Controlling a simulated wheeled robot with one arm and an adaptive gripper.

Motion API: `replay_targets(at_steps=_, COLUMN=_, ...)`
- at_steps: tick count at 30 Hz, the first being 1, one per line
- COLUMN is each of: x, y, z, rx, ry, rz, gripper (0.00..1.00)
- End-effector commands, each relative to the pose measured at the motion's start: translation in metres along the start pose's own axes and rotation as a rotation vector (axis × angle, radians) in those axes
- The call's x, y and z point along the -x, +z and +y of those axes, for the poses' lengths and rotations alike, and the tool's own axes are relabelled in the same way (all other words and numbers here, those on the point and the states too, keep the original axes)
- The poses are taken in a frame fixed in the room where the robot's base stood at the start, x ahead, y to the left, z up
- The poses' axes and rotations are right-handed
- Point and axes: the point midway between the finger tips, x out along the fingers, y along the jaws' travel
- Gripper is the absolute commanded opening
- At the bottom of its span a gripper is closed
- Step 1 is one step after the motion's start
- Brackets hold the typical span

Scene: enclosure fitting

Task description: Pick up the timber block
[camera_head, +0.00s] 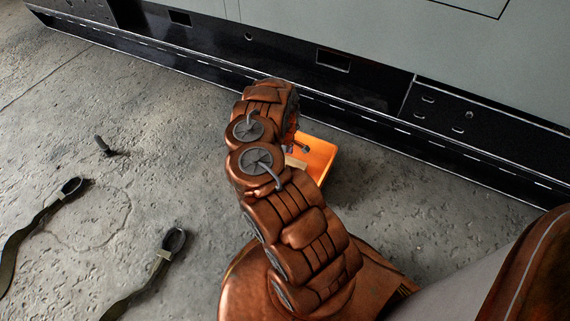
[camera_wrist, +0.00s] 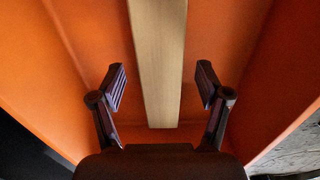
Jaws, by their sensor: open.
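The timber block (camera_wrist: 158,60) is a long pale wooden piece in the wrist view, running from the top edge down to the middle. It lies inside an orange tray (camera_wrist: 215,30). My gripper (camera_wrist: 161,88) is open, with one finger on each side of the block and a gap showing on both sides. I cannot tell how far above the block the fingertips are. In the head view, the orange tray (camera_head: 318,153) stands on the floor, and a small part of the block (camera_head: 296,162) shows beside my arm. My arm hides most of both, and my gripper is hidden there.
A large grey and black enclosure (camera_head: 360,35) runs along the back, close behind the tray. Dark straps with loops (camera_head: 165,255) lie on the concrete floor at the left, near a small dark peg-like object (camera_head: 104,147). Floor around the straps is mostly clear.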

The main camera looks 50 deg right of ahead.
Motion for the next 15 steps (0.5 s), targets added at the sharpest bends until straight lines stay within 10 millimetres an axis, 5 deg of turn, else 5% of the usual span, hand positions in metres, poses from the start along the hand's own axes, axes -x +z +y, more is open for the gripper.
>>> replay_targets(at_steps=3, x=-0.0155, y=-0.0001, z=-0.0005, rx=0.000, ry=0.000, rz=-0.001, gripper=0.76)
replay_targets(at_steps=10, x=-0.0150, y=-0.0009, z=-0.0002, rx=0.001, ry=0.000, rz=0.001, gripper=0.76)
replay_targets(at_steps=15, x=-0.0150, y=-0.0009, z=-0.0001, rx=0.001, ry=0.000, rz=0.001, gripper=0.60)
